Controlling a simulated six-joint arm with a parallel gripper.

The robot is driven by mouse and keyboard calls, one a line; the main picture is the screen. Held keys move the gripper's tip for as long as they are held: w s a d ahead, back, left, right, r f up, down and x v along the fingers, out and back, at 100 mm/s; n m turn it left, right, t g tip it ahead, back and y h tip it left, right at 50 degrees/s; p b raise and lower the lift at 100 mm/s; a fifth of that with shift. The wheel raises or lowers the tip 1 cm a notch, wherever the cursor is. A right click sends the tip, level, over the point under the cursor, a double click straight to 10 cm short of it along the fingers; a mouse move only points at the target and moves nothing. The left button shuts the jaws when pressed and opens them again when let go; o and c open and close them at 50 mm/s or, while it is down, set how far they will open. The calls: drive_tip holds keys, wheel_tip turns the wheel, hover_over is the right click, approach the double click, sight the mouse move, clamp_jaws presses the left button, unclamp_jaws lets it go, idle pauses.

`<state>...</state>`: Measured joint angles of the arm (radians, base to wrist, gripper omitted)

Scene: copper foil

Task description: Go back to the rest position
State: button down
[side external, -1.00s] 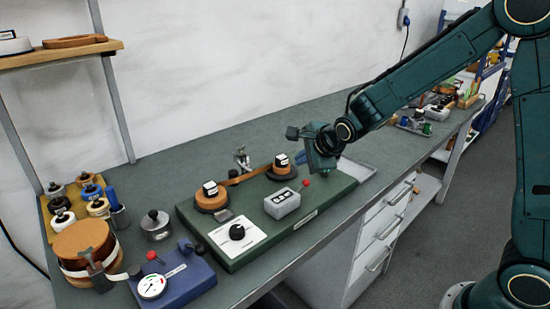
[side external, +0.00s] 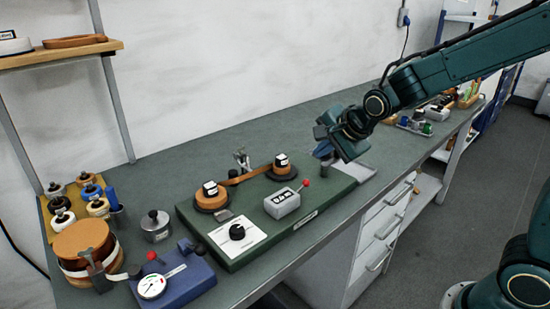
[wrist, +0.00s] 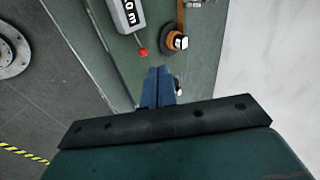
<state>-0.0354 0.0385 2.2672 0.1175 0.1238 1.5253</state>
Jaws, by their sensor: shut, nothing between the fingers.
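My gripper (side external: 324,150) is raised in the air above the right end of the green winding board (side external: 328,188), clear of it. In the wrist view its blue fingers (wrist: 159,85) are together with nothing between them. On the board, copper-coloured foil runs between two spools, the left one (side external: 211,201) and the right one (side external: 281,171). A grey counter box (side external: 282,204) with a red-knobbed lever stands in front of them; it also shows in the wrist view (wrist: 127,14). A white dial panel (side external: 237,239) is at the board's front left.
A blue gauge (side external: 172,281) and a large copper-coloured roll (side external: 82,243) stand at the front left of the bench. Several small spools (side external: 75,200) sit in a yellow rack behind. A grey tray (side external: 357,170) lies right of the board. The air above the bench's middle is free.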

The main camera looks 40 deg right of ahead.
drive_tip(key=s+r+n+g, duration=0.1)
drive_tip(key=s+r+n, duration=0.1)
drive_tip(key=s+n, duration=0.7)
drive_tip(key=s+a+r+n+g+y, duration=0.1)
drive_tip(key=s+r+n, duration=0.2)
drive_tip(key=s+n, duration=0.5)
drive_tip(key=s, duration=0.7)
drive_tip(key=shift+s+a+r+n+g, duration=0.25)
drive_tip(key=shift+s+r+n+g, duration=0.05)
drive_tip(key=shift+s+r+n, duration=0.1)
